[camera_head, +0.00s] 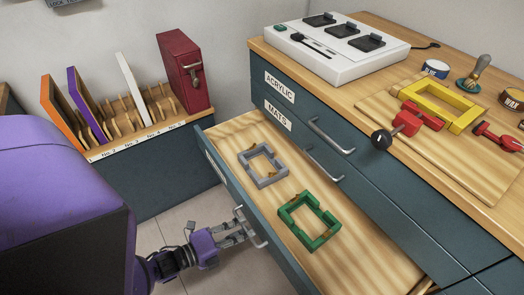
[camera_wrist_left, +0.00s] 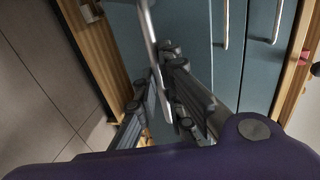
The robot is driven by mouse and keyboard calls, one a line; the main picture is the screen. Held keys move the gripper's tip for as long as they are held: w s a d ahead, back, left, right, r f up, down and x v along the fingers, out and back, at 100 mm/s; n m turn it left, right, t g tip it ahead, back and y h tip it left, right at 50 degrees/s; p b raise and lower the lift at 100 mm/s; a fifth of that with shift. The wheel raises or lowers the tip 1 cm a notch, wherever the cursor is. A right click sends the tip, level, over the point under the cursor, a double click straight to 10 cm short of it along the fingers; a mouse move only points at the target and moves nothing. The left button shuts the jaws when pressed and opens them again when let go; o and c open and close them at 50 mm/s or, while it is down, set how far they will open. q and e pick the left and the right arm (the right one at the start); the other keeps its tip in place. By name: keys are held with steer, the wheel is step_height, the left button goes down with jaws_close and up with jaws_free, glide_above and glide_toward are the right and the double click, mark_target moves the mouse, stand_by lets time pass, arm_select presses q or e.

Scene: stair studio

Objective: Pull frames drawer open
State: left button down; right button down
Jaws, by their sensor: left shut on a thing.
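The frames drawer (camera_head: 356,262) stands pulled well out of the teal cabinet, below the drawers labelled ACRYLIC and MATS. A grey frame (camera_head: 263,165) and a green frame (camera_head: 309,221) lie flat inside it. My left gripper (camera_head: 241,229) is shut on the drawer's metal handle (camera_head: 255,233) at the drawer front. In the left wrist view the handle bar (camera_wrist_left: 151,40) passes between the fingers of the gripper (camera_wrist_left: 170,88). The drawer front's label is seen too edge-on to read. My right gripper is not in view.
Two shut drawers, ACRYLIC (camera_head: 304,114) and MATS (camera_head: 294,134), sit above. The worktop (camera_head: 344,93) holds a white device (camera_head: 335,52), a yellow frame (camera_head: 440,105) and red clamps. A low rack (camera_head: 152,120) with panels and a red case stands at left. Tiled floor (camera_head: 178,225) shows between.

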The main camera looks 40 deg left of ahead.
arm_select(q)
steer(key=f+v, duration=0.2)
steer(key=v, duration=0.9)
steer(key=shift+s+f, duration=0.2)
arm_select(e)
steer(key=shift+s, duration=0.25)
arm_select(q)
steer(key=shift+a, duration=0.1)
steer(key=c, duration=1.9)
jaws_free()
steer(key=shift+w, duration=0.1)
steer(key=shift+o, duration=0.2)
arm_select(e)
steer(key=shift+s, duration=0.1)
arm_select(q)
steer(key=v, duration=1.2)
